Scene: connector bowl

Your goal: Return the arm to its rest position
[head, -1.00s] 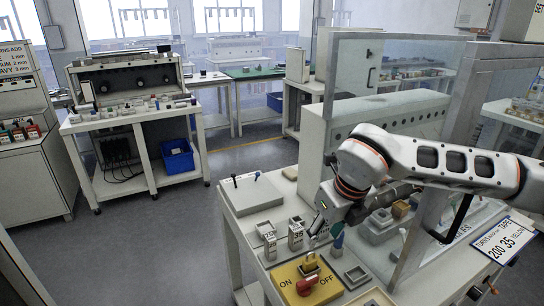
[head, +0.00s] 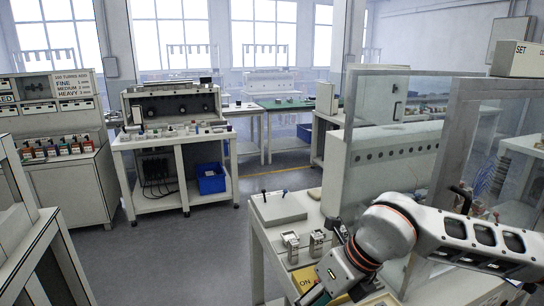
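My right arm comes in from the right, and its white and grey links with orange rings cross the front of the bench. My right gripper (head: 325,284) is low at the bottom edge of the head view, over the near part of the white bench, beside the yellow ON/OFF panel (head: 303,280). Its fingertips are cut off or hidden, so I cannot tell whether it is open or shut or holds anything. The arm hides most of the panel. My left gripper is not in view.
A glass screen (head: 385,150) stands on the bench, behind and beside the arm. A pale box (head: 277,208) and small labelled holders (head: 291,244) sit at the bench's left. A work table (head: 170,140) with a blue bin (head: 211,180) stands further back. The floor between is clear.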

